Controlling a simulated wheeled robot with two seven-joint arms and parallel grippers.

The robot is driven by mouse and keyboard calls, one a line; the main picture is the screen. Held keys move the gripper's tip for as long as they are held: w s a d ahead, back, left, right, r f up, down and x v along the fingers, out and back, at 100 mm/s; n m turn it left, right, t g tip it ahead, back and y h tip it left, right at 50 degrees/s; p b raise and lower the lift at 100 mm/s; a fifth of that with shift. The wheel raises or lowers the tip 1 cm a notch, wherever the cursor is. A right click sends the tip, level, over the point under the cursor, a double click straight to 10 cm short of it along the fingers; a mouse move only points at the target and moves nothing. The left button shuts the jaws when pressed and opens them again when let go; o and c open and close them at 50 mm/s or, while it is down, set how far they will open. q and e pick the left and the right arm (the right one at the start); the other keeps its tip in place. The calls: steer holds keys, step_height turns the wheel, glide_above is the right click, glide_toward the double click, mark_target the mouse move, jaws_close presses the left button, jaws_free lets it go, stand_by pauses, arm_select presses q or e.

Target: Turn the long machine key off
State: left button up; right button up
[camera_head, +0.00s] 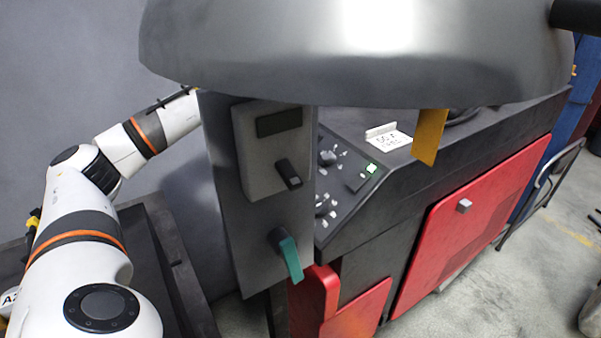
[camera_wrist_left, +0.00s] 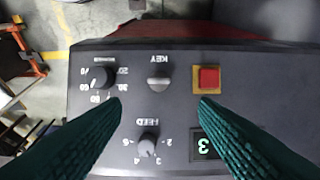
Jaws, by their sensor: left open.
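In the left wrist view, a round grey key switch (camera_wrist_left: 158,83) sits on a dark control panel (camera_wrist_left: 115,58), beside the label KEY. The angle of its grip is hard to read. My left gripper (camera_wrist_left: 160,104) is open, its two dark teal fingers in the lower left and lower right corners, with nothing between them. The key switch lies beyond the fingertips, roughly centred between them and apart from both. In the head view my left arm goes behind a grey upright plate (camera_head: 222,195), so its gripper is hidden there. My right gripper is in neither view.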

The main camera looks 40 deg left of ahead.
arm_select(q)
steer(key=p+x, duration=0.2)
steer(key=x, duration=0.7)
steer(key=shift+s+d, duration=0.1)
steer(key=shift+s, duration=0.05)
steer(key=shift+f+p, duration=0.3)
steer(key=shift+f, duration=0.45)
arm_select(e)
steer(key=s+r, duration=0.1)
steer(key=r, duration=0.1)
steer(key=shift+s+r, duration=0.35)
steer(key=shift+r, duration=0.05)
arm_select(q)
steer(key=shift+c, duration=0.4)
steer(key=c, duration=0.9)
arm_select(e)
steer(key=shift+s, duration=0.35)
